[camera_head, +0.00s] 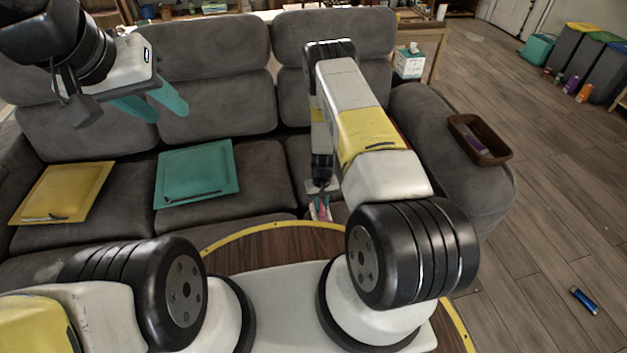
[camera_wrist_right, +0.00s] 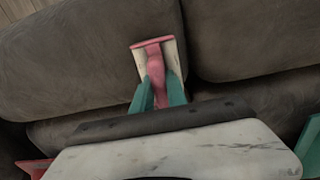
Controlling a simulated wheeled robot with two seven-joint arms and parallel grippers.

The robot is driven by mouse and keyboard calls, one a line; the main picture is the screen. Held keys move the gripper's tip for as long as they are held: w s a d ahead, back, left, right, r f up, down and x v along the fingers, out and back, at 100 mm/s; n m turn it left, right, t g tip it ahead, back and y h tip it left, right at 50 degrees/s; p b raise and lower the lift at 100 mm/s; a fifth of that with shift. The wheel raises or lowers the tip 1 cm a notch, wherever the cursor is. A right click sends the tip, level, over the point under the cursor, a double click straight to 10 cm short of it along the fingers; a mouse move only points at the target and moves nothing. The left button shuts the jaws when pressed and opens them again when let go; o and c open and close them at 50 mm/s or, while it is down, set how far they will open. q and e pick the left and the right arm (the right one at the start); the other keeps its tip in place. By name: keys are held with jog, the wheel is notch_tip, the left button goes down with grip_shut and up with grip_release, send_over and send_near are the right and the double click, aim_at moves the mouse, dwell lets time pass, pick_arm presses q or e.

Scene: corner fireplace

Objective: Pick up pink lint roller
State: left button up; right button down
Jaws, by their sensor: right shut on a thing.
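The pink lint roller (camera_wrist_right: 155,67) is between the teal fingers of my right gripper (camera_wrist_right: 161,92) in the right wrist view, with the fingers closed on its pink handle. Its far end has a pink edge and pale parts beside the handle. In the head view my right gripper (camera_head: 320,208) points down at the front of the right sofa seat, and the lint roller is hard to make out there. My left gripper (camera_head: 171,118) is raised over the left of the sofa, its teal fingers apart and empty.
A brown tray (camera_head: 497,143) sits on the right armrest. A blue can (camera_head: 584,300) lies on the open floor at right.

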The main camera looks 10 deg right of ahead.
jog(key=shift+r, duration=0.1)
jog(key=shift+r, duration=0.55)
notch_tip(320, 180, up, 2)
jog(key=shift+w+r, duration=0.1)
jog(key=s+a, duration=0.2)
jog(key=s, duration=0.5)
jog(key=s+a+r, duration=0.1)
jog(key=s+a, duration=0.1)
jog(key=s, duration=0.6)
jog(key=shift+s+a+r, duration=0.2)
jog(key=shift+s+r, duration=0.05)
jog(key=shift+s, duration=0.05)
